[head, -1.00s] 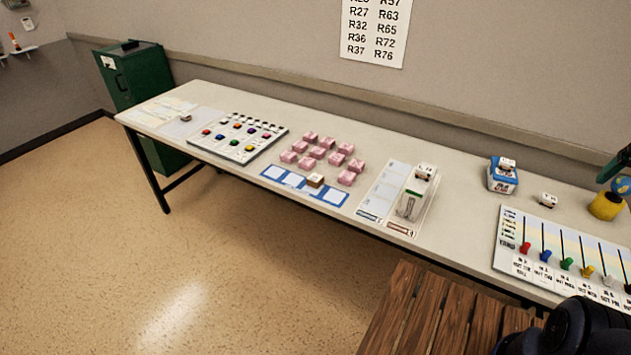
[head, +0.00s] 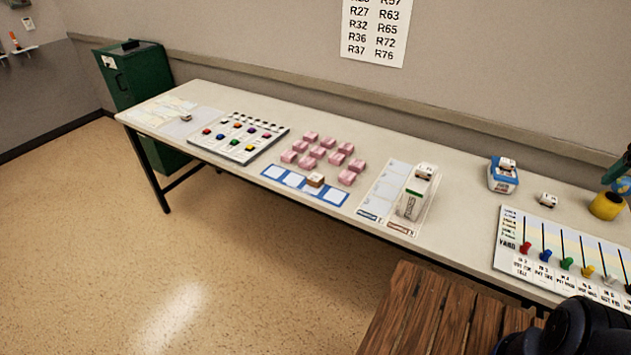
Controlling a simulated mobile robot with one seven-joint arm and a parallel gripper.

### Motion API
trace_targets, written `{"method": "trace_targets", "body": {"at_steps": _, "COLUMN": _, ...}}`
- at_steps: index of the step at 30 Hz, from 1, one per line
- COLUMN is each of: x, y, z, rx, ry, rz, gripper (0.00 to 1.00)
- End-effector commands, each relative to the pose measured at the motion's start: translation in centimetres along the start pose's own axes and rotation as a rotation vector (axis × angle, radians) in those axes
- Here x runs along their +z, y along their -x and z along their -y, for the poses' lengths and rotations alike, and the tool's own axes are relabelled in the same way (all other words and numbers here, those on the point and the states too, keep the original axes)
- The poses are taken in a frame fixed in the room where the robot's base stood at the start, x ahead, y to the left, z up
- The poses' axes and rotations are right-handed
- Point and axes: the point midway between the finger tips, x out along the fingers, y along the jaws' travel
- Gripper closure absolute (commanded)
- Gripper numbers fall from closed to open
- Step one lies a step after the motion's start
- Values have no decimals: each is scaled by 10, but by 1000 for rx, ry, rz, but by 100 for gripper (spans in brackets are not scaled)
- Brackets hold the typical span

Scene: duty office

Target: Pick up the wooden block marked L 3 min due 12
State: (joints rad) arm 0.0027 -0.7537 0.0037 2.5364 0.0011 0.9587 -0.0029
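Several small blocks lie on the long table, and their markings are too small to read, so I cannot tell which one is marked L 3 min due 12. Another block (head: 507,164) is on a blue and white container (head: 502,180). A third block (head: 548,200) lies on the bare table to the right of it. A brown block (head: 315,180) sits on a blue strip with pale squares (head: 334,196). My gripper is not in view; only a dark part of my arm shows at the bottom right.
Several pink blocks (head: 311,152) lie mid-table (head: 240,105). A board with coloured pieces (head: 236,138) is to their left. A board with coloured pegs (head: 512,222) is at the right, near a yellow cup (head: 606,206). Brown wooden slats (head: 430,315) fill the lower right foreground.

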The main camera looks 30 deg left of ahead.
Motion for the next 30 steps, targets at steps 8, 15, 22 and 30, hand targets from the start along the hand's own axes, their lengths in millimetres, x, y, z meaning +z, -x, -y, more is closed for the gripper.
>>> {"method": "trace_targets", "body": {"at_steps": 8, "x": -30, "y": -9, "z": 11, "rx": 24, "ry": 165, "rz": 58, "gripper": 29}}
{"method": "trace_targets", "body": {"at_steps": 15, "x": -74, "y": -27, "z": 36, "rx": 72, "ry": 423, "rz": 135, "gripper": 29}}
{"method": "trace_targets", "body": {"at_steps": 22, "x": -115, "y": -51, "z": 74, "rx": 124, "ry": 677, "rz": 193, "gripper": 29}}
{"method": "trace_targets", "body": {"at_steps": 30, "x": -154, "y": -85, "z": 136, "rx": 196, "ry": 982, "rz": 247, "gripper": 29}}
